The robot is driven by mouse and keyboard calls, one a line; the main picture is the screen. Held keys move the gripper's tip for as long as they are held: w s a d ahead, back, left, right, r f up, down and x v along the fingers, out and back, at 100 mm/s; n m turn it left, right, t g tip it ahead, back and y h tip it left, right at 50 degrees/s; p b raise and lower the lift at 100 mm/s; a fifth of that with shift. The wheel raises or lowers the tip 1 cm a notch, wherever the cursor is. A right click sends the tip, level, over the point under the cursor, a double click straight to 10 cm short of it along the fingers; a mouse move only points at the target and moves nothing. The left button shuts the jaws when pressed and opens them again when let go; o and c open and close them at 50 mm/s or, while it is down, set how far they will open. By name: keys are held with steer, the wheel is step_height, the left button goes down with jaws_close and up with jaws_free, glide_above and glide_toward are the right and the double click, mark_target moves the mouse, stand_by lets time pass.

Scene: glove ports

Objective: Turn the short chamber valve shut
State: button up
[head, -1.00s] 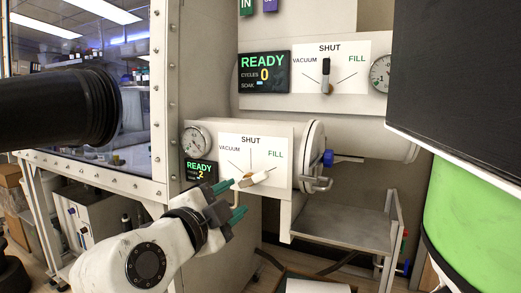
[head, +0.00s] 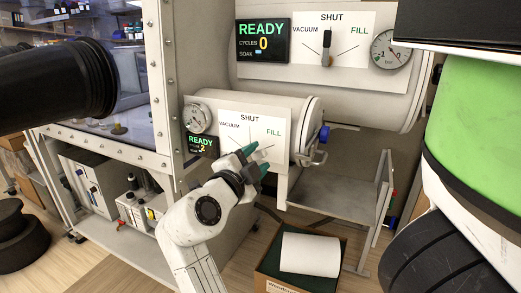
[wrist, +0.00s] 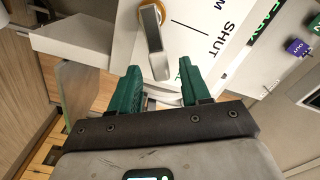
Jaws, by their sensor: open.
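The short chamber valve panel (head: 235,128) is the lower white plate, marked VACUUM, SHUT and FILL. Its lever (wrist: 151,35) shows in the wrist view as a grey bar with a brass-coloured base. The bar lies across the direction of the word SHUT, not pointing at it. In the head view my gripper hides most of the lever. My gripper (head: 256,160) is open in front of the panel's lower part, green fingers spread. In the wrist view my gripper (wrist: 158,78) has the lever lined up with its gap, near the fingertips; I cannot tell whether they touch.
The upper panel has its own lever (head: 327,45) pointing at SHUT, beside a gauge (head: 391,48). A blue-knobbed door latch (head: 323,138) is right of my gripper. A metal shelf (head: 335,175) and an open box (head: 345,257) stand below. A black glove port (head: 50,85) juts out left.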

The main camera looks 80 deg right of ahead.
steer(key=shift+x, duration=1.45)
jaws_close()
